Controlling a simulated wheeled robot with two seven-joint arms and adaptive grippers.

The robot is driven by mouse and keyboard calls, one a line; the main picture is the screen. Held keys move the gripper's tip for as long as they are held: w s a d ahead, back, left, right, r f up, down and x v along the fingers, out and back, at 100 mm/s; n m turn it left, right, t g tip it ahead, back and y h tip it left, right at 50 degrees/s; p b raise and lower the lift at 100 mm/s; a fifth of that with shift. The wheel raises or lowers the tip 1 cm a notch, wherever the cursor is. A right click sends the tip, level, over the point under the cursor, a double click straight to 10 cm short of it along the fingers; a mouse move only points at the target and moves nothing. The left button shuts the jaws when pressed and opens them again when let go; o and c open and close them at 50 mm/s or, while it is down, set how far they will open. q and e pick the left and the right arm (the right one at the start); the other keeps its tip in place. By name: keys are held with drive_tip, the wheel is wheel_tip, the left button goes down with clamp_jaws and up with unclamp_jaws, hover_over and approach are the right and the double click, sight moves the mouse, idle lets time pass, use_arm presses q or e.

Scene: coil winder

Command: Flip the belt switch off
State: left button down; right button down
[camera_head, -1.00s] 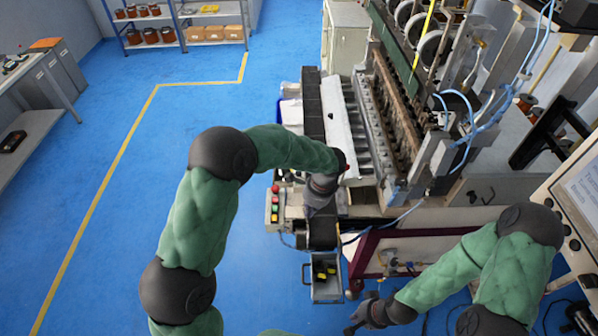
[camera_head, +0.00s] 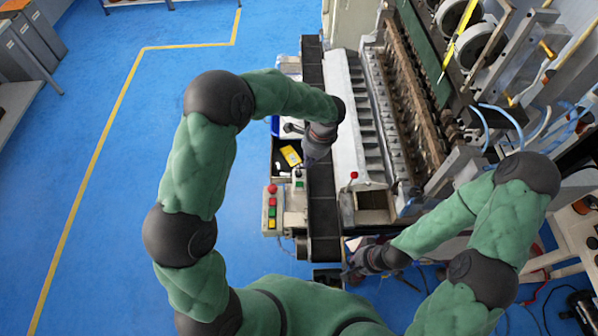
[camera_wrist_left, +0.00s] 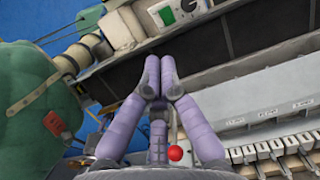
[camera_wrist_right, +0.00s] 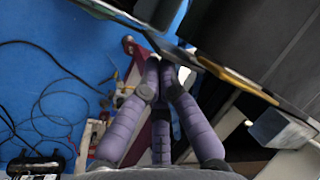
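A small grey switch box (camera_head: 298,196) with a green patch stands on the left side of the dark belt (camera_head: 322,205). My left gripper (camera_head: 310,158) is above the belt, just beyond the box. Its fingers (camera_wrist_left: 160,62) are together, with nothing seen between them. My right gripper (camera_head: 352,274) is low by the machine's near end, away from the box. Its fingertips (camera_wrist_right: 160,65) are together and empty.
A button box (camera_head: 271,210) with red, green and yellow buttons is left of the switch box. A tray (camera_head: 277,171) holding a yellow item lies behind it. Blue floor (camera_head: 130,230) at left is clear.

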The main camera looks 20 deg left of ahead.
sight(298, 186)
use_arm(q)
drive_tip(key=shift+s+r, duration=0.1)
idle(0.3)
drive_tip(key=p+x, duration=0.1)
drive_tip(key=x, duration=1.3)
